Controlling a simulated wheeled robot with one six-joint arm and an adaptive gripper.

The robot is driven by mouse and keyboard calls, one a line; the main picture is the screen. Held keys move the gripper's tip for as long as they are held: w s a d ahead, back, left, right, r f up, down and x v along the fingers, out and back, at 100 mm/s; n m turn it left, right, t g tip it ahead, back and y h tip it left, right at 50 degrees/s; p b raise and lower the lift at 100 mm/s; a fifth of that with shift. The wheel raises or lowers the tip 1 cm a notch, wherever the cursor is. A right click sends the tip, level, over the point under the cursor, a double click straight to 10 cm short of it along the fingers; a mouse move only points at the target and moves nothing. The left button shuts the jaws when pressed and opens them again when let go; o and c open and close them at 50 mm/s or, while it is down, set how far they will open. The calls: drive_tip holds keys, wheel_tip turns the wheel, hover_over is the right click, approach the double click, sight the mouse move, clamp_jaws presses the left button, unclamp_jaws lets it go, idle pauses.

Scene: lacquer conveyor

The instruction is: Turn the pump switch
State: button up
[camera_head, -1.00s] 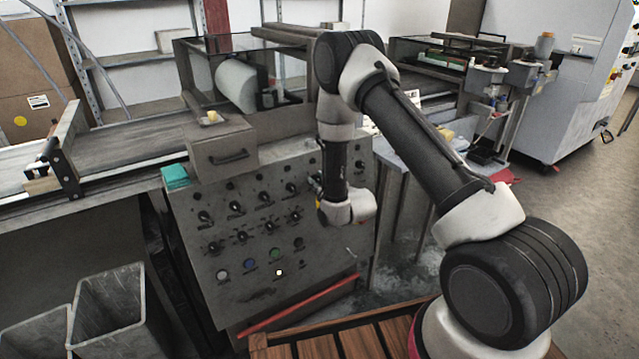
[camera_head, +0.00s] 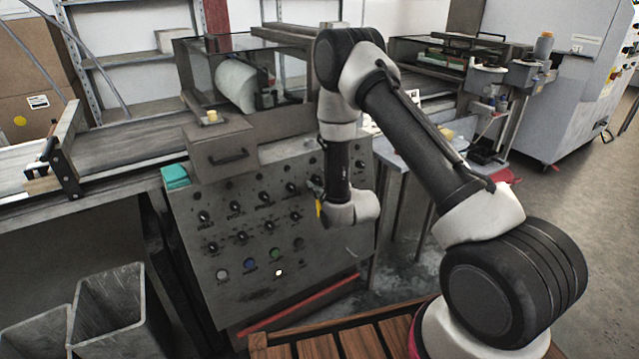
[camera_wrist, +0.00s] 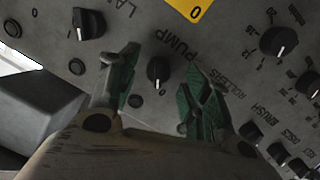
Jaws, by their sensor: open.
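The pump switch (camera_wrist: 158,70) is a black knob with a white mark, beside the word PUMP on the grey control panel (camera_head: 205,285). In the wrist view it sits between and a little beyond the two green-padded fingertips of my gripper (camera_wrist: 160,92). My gripper is open and empty. I cannot tell that either finger touches the knob. In the head view my gripper (camera_head: 317,190) is at the upper right of the panel, partly hidden by my wrist, and the pump switch cannot be made out there.
Other black knobs (camera_wrist: 88,23) and (camera_wrist: 279,41) stand out from the panel around the pump switch. A yellow label (camera_wrist: 186,8) is above it. A grey box with a handle (camera_head: 222,148) sits on the panel's top left. A wooden slatted platform (camera_head: 320,345) lies below.

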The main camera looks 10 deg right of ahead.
drive_tip(key=v, duration=1)
drive_tip(key=shift+s, duration=0.25)
drive_tip(key=s+d+f+m+g+h, duration=0.1)
drive_tip(key=s+d+f+g+h, duration=0.1)
drive_tip(key=s+f+g, duration=0.75)
drive_tip(key=s+d+f+m+g, duration=0.1)
drive_tip(key=s, duration=0.2)
drive_tip(key=s+d+r+m, duration=0.1)
drive_tip(key=s+d+r, duration=0.2)
drive_tip(key=r, duration=1)
drive_tip(key=s+d+r+m+h, duration=0.1)
drive_tip(key=s+d+r+m, duration=0.1)
drive_tip(key=s+r, duration=0.8)
drive_tip(key=s+d+r+m, duration=0.1)
drive_tip(key=s+d+r, duration=0.3)
drive_tip(key=r, duration=1.3)
drive_tip(key=s, duration=0.3)
drive_tip(key=shift+d+r, duration=0.2)
drive_tip(key=shift+r, duration=0.2)
drive_tip(key=shift+s, duration=0.1)
